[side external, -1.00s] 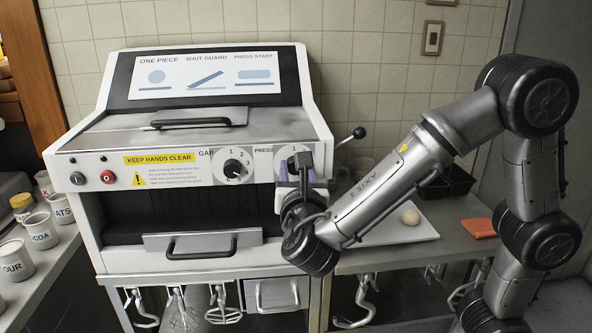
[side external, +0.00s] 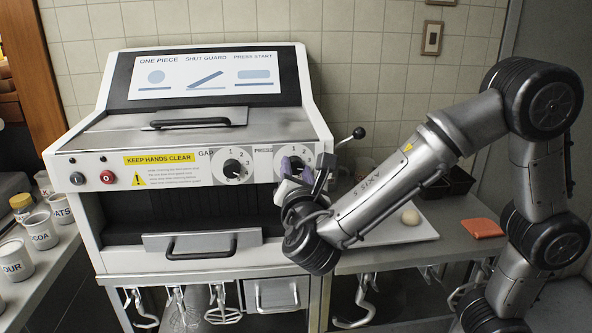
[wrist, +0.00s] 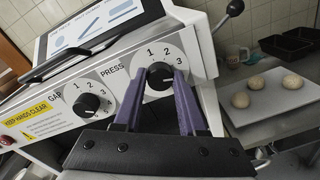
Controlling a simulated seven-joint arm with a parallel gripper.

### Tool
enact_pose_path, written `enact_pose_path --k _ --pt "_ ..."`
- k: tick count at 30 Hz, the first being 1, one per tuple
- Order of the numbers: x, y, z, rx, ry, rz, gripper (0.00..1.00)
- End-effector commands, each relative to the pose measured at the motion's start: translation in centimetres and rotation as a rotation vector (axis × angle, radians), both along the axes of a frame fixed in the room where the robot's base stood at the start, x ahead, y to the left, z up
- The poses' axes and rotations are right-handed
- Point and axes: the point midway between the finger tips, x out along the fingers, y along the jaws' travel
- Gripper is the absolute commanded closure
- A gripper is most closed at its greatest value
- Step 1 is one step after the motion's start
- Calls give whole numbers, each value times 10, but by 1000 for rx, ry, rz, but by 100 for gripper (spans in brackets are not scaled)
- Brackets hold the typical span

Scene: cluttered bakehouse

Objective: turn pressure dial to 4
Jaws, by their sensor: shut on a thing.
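The pressure dial is a black knob (wrist: 160,76) on a white face, with 1, 2 and 3 visible around it in the wrist view. Its lower numbers are hidden by my fingers, and I cannot read where its pointer stands. In the side view the dial (side external: 291,154) is the right one of two, partly covered by my gripper. My gripper (wrist: 159,73) has purple fingers, one on each side of the knob, shut on it. In the side view my gripper (side external: 289,167) reaches the panel from the lower right and is tilted.
The gap dial (side external: 233,168) sits close to the left. A black-knobbed lever (side external: 358,133) sticks out at the machine's right. A tray (wrist: 298,100) with dough balls (wrist: 257,83) lies on the right bench. The guard handle (side external: 200,246) is below the panel.

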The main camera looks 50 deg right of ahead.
Motion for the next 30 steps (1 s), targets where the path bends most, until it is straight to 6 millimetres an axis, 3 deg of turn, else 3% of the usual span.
enact_pose_path --k 12,30 --pt "-1 -1 0 172 -171 -1 100" --pt "-1 -1 0 212 -211 -1 100"
